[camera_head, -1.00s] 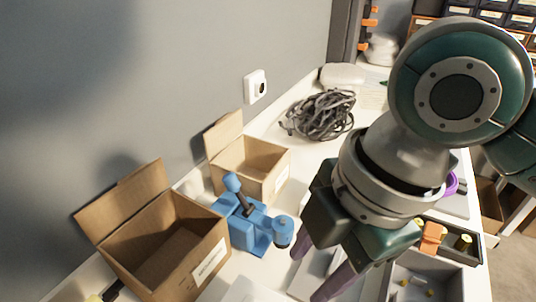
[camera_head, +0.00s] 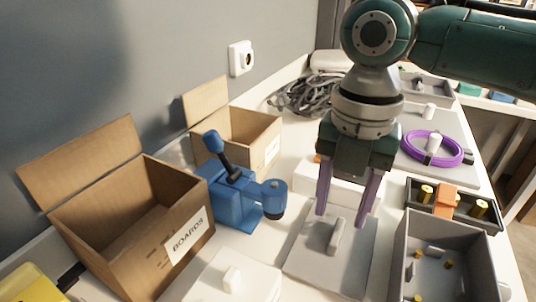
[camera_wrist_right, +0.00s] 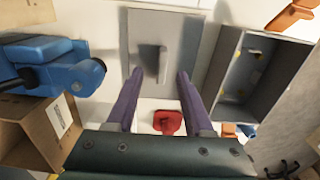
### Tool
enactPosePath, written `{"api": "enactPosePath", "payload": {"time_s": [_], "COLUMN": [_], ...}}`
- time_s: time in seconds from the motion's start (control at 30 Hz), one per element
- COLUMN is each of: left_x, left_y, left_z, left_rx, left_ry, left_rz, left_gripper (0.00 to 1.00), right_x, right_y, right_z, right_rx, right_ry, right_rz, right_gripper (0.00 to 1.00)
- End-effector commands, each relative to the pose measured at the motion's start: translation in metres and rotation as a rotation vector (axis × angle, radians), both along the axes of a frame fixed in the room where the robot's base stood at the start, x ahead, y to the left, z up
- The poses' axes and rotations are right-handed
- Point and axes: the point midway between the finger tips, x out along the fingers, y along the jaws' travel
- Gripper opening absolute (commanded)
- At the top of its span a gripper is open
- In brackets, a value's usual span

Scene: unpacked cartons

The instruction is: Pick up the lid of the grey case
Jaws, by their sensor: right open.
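The grey lid (camera_head: 308,262) lies flat on the white table, with an upright grey handle (camera_head: 336,238) on its top. The open grey case (camera_head: 483,262) stands just right of it, with small yellow and white parts inside. My right gripper (camera_head: 346,210) points down above the lid, open, with its two purple fingers apart and nothing between them. In the right wrist view, the lid (camera_wrist_right: 133,70) and its handle (camera_wrist_right: 152,60) show ahead, between the fingertips (camera_wrist_right: 158,75), and the case (camera_wrist_right: 222,62) is to the right. My left gripper is not in view.
A blue press (camera_head: 235,195) and two open cartons, the nearer marked BOARDS (camera_head: 187,240), stand left. A white lid (camera_head: 250,272) lies in front. A black tray (camera_head: 412,205) with an orange clip and a purple cable coil (camera_head: 408,146) are behind the case.

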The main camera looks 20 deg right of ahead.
Motion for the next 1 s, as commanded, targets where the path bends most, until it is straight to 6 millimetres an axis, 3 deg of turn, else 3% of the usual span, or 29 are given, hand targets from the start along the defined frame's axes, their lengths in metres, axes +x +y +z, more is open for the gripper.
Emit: {"api": "enactPosePath", "payload": {"time_s": [0.1,0.2,0.47,0.93,1.0], "left_x": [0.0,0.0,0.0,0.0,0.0], "left_y": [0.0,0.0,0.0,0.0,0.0], "left_z": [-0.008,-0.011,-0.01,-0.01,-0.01], "left_rx": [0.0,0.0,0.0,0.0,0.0], "left_ry": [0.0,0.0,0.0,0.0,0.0], "left_rz": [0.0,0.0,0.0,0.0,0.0], "left_gripper": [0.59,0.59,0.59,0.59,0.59], "right_x": [-0.005,-0.004,-0.004,-0.004,-0.004], "right_y": [0.0,-0.001,-0.001,-0.001,-0.001], "right_z": [-0.023,-0.033,-0.035,-0.035,-0.035], "right_rx": [0.0,-0.001,-0.002,-0.001,-0.002], "right_ry": [0.003,0.0,-0.001,-0.001,-0.001], "right_rz": [0.0,0.0,0.0,-0.001,-0.001], "right_gripper": [0.53,0.53,0.53,0.02,0.0]}}
